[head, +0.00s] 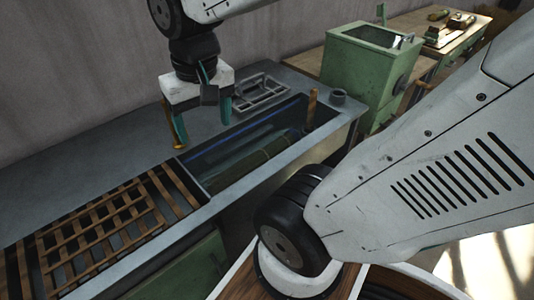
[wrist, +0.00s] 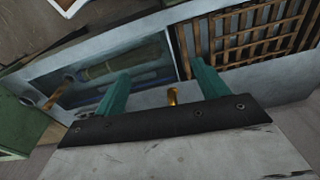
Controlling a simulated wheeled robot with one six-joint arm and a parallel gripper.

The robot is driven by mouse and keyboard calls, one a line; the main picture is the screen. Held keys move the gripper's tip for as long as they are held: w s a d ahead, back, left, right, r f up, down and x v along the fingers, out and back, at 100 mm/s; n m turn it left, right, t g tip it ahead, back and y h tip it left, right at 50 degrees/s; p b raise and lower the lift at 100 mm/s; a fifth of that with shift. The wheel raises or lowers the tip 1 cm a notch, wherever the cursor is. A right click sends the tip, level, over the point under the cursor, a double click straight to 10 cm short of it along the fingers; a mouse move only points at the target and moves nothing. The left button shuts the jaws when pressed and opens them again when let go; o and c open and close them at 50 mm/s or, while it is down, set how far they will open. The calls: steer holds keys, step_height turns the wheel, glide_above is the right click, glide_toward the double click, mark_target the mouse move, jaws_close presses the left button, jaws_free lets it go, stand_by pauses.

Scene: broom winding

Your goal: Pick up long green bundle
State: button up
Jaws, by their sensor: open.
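A long green bundle (head: 262,151) lies in the sunken, water-like basin (head: 203,188) of the grey bench. In the wrist view the green bundle (wrist: 112,66) runs lengthwise in the basin, left of my fingers. My gripper (head: 202,132) hangs above the bench with its two teal fingers apart and nothing between them. In the wrist view my gripper (wrist: 160,72) is also open. It is apart from the bundle, higher and to its left in the head view.
A slatted wooden rack (head: 105,222) covers the left part of the bench. A short brass peg (head: 179,146) stands near my left finger. A wooden post (head: 311,106), a grey cup (head: 338,97) and a wire rack (head: 262,94) stand around the basin. A green machine (head: 365,75) is behind right.

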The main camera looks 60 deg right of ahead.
steer(key=w+d+f+m, duration=0.6)
steer(key=w+d+f, duration=0.1)
steer(key=d, duration=0.3)
steer(key=m+g, duration=0.1)
steer(key=m, duration=1)
glide_above(264, 151)
step_height(264, 151, down, 20)
steer(key=shift+s+f, duration=0.1)
steer(key=shift+f, duration=0.15)
step_height(264, 151, down, 7)
steer(key=shift+f, duration=0.2)
steer(key=shift+w+f, duration=0.2)
steer(key=shift+f, duration=0.15)
steer(key=c, duration=1.1)
